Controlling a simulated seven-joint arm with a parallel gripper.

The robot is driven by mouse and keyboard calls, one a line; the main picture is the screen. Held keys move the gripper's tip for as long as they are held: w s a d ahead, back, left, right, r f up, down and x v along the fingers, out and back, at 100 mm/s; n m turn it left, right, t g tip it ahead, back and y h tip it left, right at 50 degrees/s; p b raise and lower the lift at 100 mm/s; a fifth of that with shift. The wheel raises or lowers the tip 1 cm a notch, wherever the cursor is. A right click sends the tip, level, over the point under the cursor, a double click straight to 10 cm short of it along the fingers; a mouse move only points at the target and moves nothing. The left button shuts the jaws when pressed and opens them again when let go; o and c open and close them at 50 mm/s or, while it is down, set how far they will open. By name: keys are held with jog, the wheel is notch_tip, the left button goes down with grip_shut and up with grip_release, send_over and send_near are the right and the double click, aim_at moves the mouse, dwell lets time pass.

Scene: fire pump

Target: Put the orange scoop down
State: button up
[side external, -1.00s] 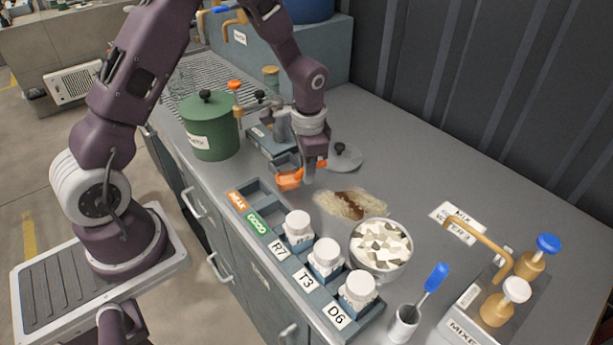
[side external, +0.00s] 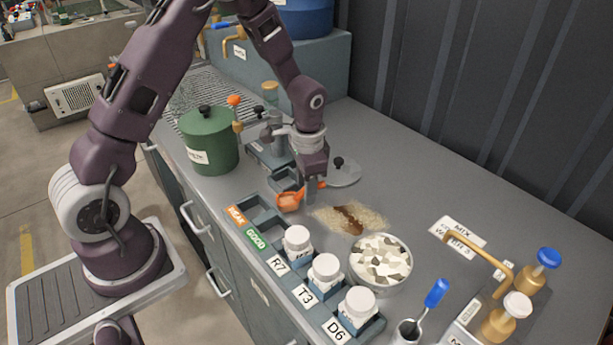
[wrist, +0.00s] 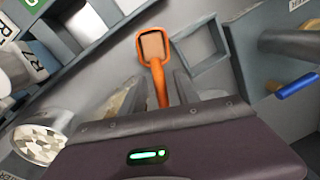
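The orange scoop (side external: 289,201) is low at the counter surface, beside the back end of the jar rack. It also shows in the wrist view (wrist: 152,48), bowl away from me and handle running back between my fingers. My gripper (side external: 311,197) is low over the handle, pointing down. In the wrist view my fingers (wrist: 162,88) stand on both sides of the handle, with what looks like a narrow gap on each side, so they look open around it. The exact contact under the scoop is hidden.
A grain pile with a brown streak (side external: 350,217) lies right of my gripper. A bowl of pale chunks (side external: 380,262) stands in front. The labelled rack (side external: 262,212) holds white-capped jars. A green pot (side external: 209,140) and a grey lid (side external: 344,173) are behind.

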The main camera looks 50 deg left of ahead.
notch_tip(320, 180, up, 11)
jog(key=s+d+r+n+t, duration=0.2)
jog(key=s+d+r, duration=0.2)
jog(key=s+r, duration=0.65)
jog(key=s+d+r+n+t+h, duration=0.1)
jog(key=s+d+r+t, duration=0.2)
jog(key=s, duration=1)
jog(key=shift+n, duration=0.4)
jog(key=shift+o, duration=0.4)
jog(key=shift+a+r, duration=0.1)
